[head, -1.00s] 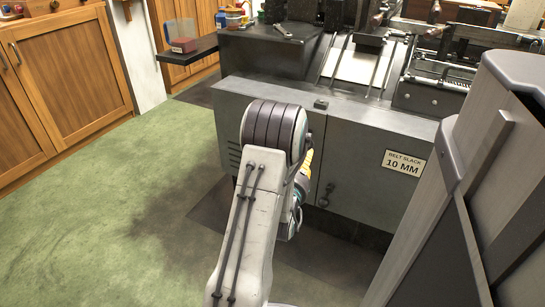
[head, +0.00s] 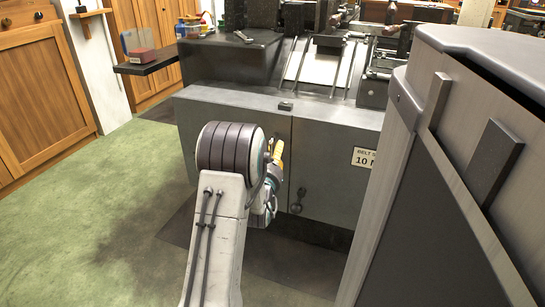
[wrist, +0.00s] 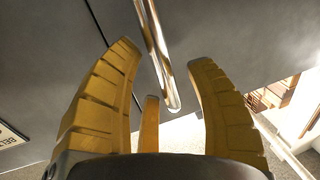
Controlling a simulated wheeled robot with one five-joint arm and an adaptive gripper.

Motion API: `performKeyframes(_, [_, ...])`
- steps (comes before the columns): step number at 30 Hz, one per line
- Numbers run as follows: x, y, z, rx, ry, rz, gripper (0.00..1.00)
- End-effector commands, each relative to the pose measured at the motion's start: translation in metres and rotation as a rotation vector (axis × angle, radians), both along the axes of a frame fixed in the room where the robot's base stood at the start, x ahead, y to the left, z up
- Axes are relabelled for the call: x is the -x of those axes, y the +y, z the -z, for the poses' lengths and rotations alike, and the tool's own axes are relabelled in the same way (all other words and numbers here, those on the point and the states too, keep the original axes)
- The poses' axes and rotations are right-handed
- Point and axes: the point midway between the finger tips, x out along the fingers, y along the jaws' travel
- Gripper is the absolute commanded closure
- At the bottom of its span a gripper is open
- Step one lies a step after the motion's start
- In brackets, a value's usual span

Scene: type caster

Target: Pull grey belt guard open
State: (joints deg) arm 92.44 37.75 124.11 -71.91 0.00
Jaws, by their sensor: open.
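The grey belt guard (head: 335,150) is the grey cabinet front of the machine, with a vertical seam, a "BELT SLACK 10 MM" label partly covered at right, and a small dark latch (head: 297,203) on the right panel. It looks closed. In the wrist view a shiny metal handle bar (wrist: 158,65) stands on a grey panel (wrist: 220,30). My gripper (wrist: 165,52) is open, its yellow fingers on either side of the bar's lower end as pictured. I cannot tell whether they touch it. In the head view my arm hides the handle and most of the gripper.
A tall grey cabinet (head: 455,130) stands close on the right and covers part of the guard. Wooden cupboards (head: 40,90) line the left. A dark shelf (head: 150,62) juts out at the machine's left. Green floor (head: 90,220) is clear at left.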

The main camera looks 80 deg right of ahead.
Motion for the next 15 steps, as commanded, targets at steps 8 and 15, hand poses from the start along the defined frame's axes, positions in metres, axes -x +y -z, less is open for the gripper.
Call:
performKeyframes(8, [0.0002, -0.004, 0.0002, -0.001, 0.0, 0.0, 0.5])
performKeyframes(15, [0.0001, -0.0038, 0.0003, -0.001, 0.0, 0.0, 0.55])
